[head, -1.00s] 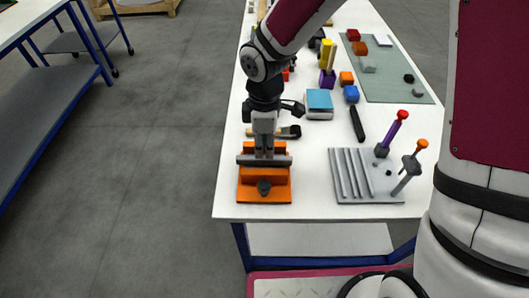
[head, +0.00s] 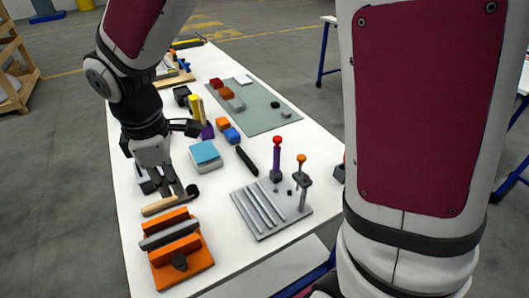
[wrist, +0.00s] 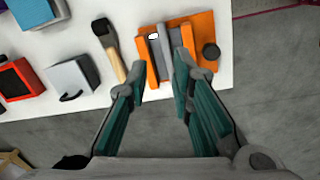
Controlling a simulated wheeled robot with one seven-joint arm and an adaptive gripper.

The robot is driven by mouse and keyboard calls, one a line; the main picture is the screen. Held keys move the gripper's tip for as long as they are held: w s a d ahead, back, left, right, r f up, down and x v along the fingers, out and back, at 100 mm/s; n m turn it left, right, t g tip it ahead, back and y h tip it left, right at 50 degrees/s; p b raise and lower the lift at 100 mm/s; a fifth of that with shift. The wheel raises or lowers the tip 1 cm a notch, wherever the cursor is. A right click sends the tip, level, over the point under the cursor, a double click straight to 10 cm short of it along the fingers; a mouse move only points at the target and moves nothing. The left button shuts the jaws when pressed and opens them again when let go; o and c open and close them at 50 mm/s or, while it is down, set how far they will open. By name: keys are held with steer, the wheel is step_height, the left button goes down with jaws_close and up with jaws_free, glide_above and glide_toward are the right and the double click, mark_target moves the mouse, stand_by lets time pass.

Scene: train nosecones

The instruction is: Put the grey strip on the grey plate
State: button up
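A grey strip (head: 168,235) lies in the orange fixture (head: 197,262), between its raised orange bars, at the near left end of the white table in the head view. The strip also shows in the wrist view (wrist: 164,40). The grey plate (head: 292,221) lies to the right of the fixture, with several raised parallel grey ribs and upright posts on it. My gripper (head: 166,190) appears above the table behind the fixture in the head view. In the wrist view my gripper (wrist: 160,73) has its fingers apart and empty, with the fixture beyond the fingertips.
A wooden-handled tool (head: 160,206) lies just behind the fixture. A blue-topped box (head: 205,153) and a black rod (head: 246,160) lie farther back. A purple post with a red knob (head: 276,160) stands at the plate. A grey-green mat (head: 262,117) holds small blocks.

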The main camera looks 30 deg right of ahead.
steer(key=s+d+r+m+t, duration=0.4)
steer(key=s+d+r+m, duration=0.8)
steer(key=s, duration=0.4)
steer(key=d+m, duration=0.1)
steer(key=m, duration=0.1)
steer(key=shift+d+r+m+y, duration=0.2)
steer(key=shift+d+m+y, duration=0.1)
steer(key=shift+d, duration=0.05)
